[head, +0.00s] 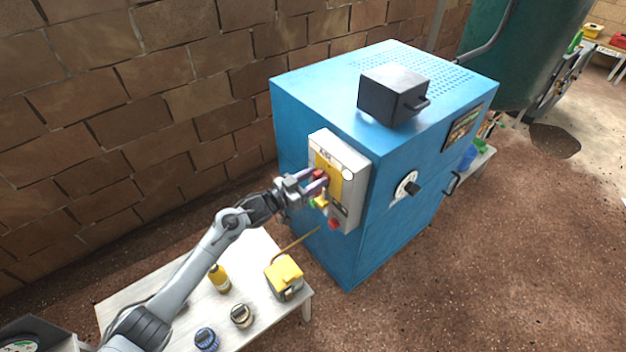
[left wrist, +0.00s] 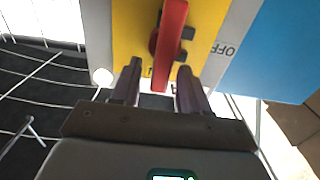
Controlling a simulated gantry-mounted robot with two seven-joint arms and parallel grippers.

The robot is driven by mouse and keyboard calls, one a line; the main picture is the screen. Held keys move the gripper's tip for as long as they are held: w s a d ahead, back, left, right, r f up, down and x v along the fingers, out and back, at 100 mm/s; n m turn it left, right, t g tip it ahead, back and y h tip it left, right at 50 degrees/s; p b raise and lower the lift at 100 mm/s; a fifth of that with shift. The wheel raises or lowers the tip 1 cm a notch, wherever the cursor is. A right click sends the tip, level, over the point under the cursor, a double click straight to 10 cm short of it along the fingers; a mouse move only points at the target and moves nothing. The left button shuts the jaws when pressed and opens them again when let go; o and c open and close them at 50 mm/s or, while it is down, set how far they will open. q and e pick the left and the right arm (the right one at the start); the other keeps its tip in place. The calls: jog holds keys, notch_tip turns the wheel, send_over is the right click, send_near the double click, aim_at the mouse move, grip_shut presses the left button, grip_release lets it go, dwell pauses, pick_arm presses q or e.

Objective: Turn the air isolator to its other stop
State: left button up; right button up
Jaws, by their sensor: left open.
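The air isolator is a pale grey box (head: 352,168) with a yellow plate, on the side of the blue cabinet. Its red handle (left wrist: 170,42) lies lengthwise in the left wrist view, its end pointing toward my gripper. My left gripper (head: 316,184) is at the front of the box. In the left wrist view its open fingers (left wrist: 158,88) stand on either side of the handle's end, with gaps showing. My right gripper is not in view.
The blue cabinet (head: 330,245) carries a black box (head: 392,92) on top and a black knob (head: 413,188) on its right face. A brick wall stands behind.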

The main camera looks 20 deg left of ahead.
pick_arm(q)
jog(key=shift+c, duration=0.2)
grip_shut()
